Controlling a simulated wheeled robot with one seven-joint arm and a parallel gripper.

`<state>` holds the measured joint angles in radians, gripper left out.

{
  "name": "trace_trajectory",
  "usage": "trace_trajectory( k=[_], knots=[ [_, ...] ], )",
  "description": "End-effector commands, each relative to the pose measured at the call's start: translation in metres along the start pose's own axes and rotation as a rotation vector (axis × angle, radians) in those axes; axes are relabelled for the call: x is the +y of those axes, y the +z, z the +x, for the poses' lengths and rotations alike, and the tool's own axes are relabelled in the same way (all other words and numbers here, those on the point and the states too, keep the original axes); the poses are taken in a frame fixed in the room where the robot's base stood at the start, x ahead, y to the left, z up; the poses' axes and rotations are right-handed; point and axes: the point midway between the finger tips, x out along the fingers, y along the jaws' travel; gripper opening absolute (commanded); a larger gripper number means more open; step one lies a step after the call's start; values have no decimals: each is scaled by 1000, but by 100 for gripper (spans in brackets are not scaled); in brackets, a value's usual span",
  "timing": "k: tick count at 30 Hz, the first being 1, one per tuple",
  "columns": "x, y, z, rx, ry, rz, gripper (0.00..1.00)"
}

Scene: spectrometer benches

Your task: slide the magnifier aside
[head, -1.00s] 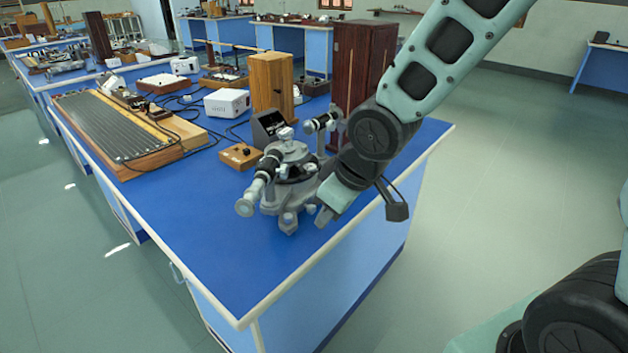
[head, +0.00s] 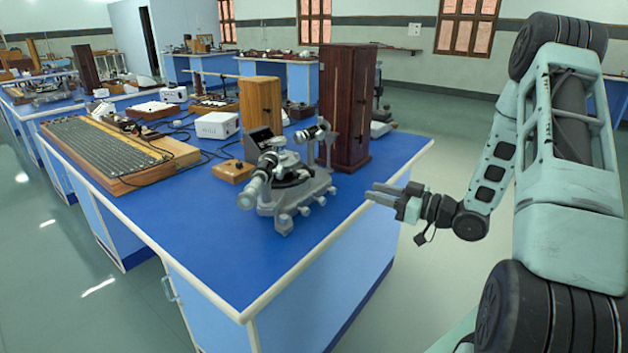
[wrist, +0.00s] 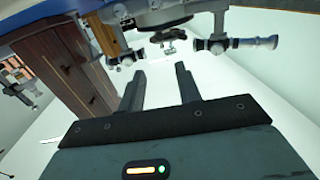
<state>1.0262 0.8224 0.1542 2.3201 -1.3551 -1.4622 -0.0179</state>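I cannot make out a separate magnifier in either view. A grey spectrometer (head: 290,190) with a black-banded telescope tube stands upright near the right front edge of the blue bench. In the wrist view parts of the spectrometer (wrist: 215,44) show at the top, beyond the fingertips. My gripper (head: 374,193) is held out past the bench's right edge, to the right of the spectrometer and apart from it. In the wrist view my gripper (wrist: 160,85) has its two fingers spread with nothing between them.
A tall dark wooden cabinet (head: 346,110) stands behind the spectrometer, with a lighter wooden box (head: 261,104) to its left. A small wooden block (head: 233,171), a white box (head: 217,125) and a ribbed board (head: 105,150) lie further left. The blue benchtop (head: 215,230) is bare in front.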

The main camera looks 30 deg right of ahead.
Motion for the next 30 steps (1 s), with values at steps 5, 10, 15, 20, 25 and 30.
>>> trace_trajectory(
  k=[5, 10, 15, 20, 25, 30],
  knots=[
    [-2, -2, 28, 0, -5, -1, 34],
    [-2, -2, 64, 0, -5, -1, 34],
    [-1, -1, 100, 0, -4, -1, 34],
    [-2, -1, 131, -1, -4, -1, 34],
    [-1, -1, 156, -1, -2, -2, 34],
    [-1, 0, 168, -3, 0, -1, 34]
  ],
)
